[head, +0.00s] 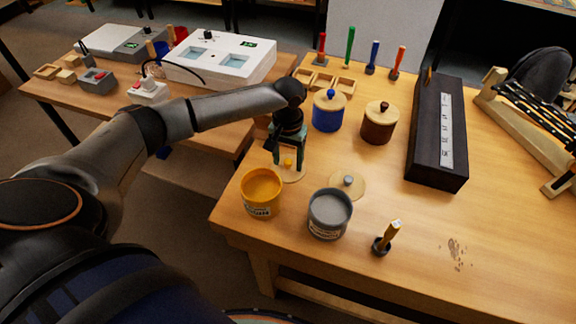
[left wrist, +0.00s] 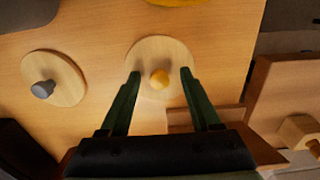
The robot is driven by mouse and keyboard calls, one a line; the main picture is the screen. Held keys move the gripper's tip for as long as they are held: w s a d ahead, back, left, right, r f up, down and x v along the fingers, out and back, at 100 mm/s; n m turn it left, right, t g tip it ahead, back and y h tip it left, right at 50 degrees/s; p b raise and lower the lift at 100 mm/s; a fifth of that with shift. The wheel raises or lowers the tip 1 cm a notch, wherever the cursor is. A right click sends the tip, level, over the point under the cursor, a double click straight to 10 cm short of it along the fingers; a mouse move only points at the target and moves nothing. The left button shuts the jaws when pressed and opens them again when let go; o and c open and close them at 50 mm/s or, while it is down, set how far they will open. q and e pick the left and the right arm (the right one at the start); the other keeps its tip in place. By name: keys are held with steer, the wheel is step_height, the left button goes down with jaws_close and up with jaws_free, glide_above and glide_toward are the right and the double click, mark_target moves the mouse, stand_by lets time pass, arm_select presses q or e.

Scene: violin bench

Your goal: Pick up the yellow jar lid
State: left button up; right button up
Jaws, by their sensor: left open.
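The yellow jar lid is a pale wooden disc (head: 293,176) with a yellow knob, lying on the bench behind the open yellow jar (head: 261,193). In the left wrist view the lid (left wrist: 149,53) shows with its knob between my fingers. My left gripper (head: 288,157) points down over the lid, open and empty; its fingers (left wrist: 160,73) stand either side of the knob, apart from it. Whether the fingertips touch the disc I cannot tell. My right gripper is not in view.
A grey-knobbed lid (head: 348,185) lies just right, behind the open grey jar (head: 329,213). Closed blue (head: 327,115) and brown (head: 378,128) jars stand behind, with a small wooden tray (head: 325,82) beyond. The bench's left edge is close.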

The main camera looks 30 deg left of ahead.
arm_select(q)
jaws_close()
stand_by(0.4)
